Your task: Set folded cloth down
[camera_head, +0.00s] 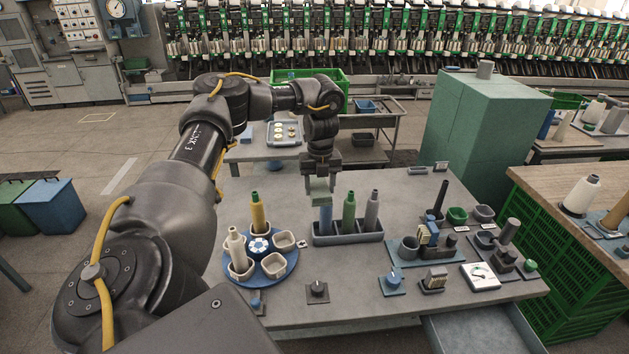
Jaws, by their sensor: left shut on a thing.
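My left gripper (321,181) points down over the far middle of the grey worktable (405,197). It is shut on a small pale grey-green piece, which looks like the folded cloth (320,193); its edges are hard to tell from the fingers. The piece is just above or behind the blue bobbin (326,217) in the grey rack (348,238). I cannot tell whether they touch. My right gripper is out of view.
The rack also holds a green bobbin (349,210) and a grey one (372,210). A blue round tray (284,279) with cups and two bobbins stands left of it. Small fixtures (428,240) crowd the right side.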

